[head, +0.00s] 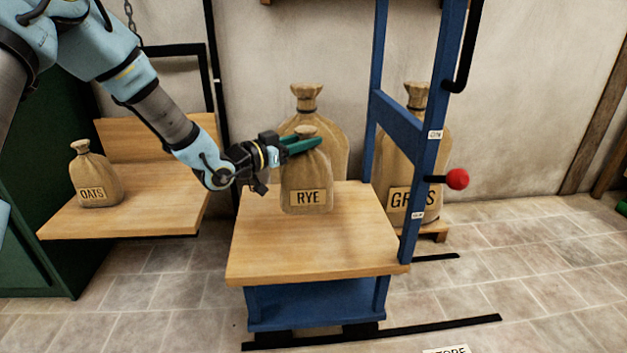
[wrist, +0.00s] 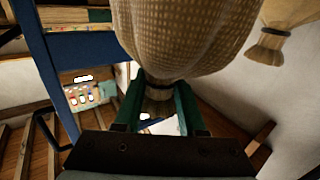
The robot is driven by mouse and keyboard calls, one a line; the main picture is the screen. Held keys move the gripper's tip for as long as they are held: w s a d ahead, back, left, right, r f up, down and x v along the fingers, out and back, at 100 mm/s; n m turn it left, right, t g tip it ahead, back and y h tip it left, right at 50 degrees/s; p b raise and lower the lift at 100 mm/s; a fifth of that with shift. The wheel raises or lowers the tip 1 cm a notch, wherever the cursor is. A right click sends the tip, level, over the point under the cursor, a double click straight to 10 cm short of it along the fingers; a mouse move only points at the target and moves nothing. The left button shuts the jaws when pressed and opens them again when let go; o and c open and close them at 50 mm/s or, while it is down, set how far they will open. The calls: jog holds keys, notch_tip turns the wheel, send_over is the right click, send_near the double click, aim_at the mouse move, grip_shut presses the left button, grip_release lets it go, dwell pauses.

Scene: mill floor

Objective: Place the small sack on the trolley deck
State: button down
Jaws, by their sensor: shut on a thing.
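The small sack (head: 306,176), tan burlap with a RYE label, stands upright at the trolley deck. My gripper (head: 303,145) is shut on its tied neck from the left. The trolley deck (head: 310,258) is a light wooden top on a blue frame. The sack's base appears at or just above the deck; I cannot tell whether it touches. In the wrist view, the sack (wrist: 185,35) fills the upper middle, and the green fingers of my gripper (wrist: 158,108) close on either side of its neck.
An OATS sack (head: 95,176) stands on a wooden shelf (head: 150,215) at left. A large sack (head: 306,96) stands behind the trolley, and another large labelled sack (head: 415,150) stands behind the blue upright (head: 425,165). A red knob (head: 457,179) juts out right. The deck's front is clear.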

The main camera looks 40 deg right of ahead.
aim_at(306, 172)
jog(key=shift+f+b, duration=0.85)
jog(key=shift+f, duration=3.35)
jog(key=c, duration=0.5)
grip_release()
jog(key=shift+f, duration=0.1)
